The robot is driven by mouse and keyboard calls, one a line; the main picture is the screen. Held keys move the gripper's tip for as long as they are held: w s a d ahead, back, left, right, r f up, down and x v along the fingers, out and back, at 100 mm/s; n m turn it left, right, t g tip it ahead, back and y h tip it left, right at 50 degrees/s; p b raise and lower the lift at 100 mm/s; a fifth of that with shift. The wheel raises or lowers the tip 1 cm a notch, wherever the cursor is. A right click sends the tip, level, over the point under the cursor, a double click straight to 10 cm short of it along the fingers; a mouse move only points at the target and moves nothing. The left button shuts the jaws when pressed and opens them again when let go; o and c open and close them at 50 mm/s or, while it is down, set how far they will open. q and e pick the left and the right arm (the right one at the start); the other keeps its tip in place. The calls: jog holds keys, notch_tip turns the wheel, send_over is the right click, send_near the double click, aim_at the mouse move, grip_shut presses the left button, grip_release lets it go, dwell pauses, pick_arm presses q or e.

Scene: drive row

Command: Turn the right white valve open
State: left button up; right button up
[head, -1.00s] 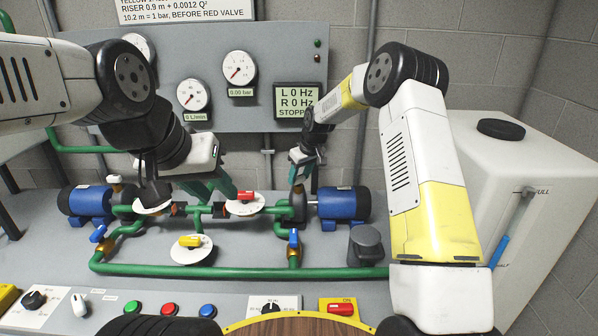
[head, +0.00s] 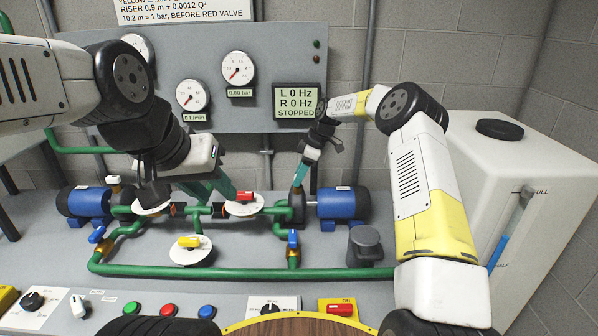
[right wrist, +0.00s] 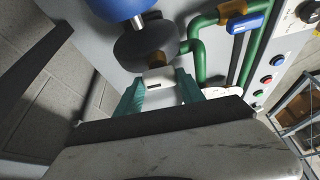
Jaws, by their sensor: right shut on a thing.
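The right white valve's handle (right wrist: 158,77) shows in the right wrist view, in front of the dark round pump fitting. My right gripper (right wrist: 159,90) has a teal finger on each side of this handle and is shut on it. In the head view my right gripper (head: 299,181) reaches down beside the right blue pump (head: 345,203), and its fingers hide the white handle there. My left gripper (head: 211,189) hangs over the green pipes near the red valve (head: 245,197); its teal fingers are apart, with nothing seen between them.
The left white valve (head: 115,180) stands by the left blue pump (head: 85,202). A yellow valve (head: 190,241) and blue valves (head: 293,238) sit on the pipes in front. The display (head: 296,101) reads 0 Hz, stopped. A white tank (head: 520,190) stands at the right.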

jog(key=shift+n, duration=0.6)
jog(key=o, duration=1.4)
jog(key=shift+c, duration=0.2)
jog(key=v, duration=0.7)
jog(key=shift+w+d+r, duration=0.15)
jog(key=shift+d+r, duration=0.05)
jog(key=shift+r, duration=0.2)
jog(key=shift+r, duration=0.1)
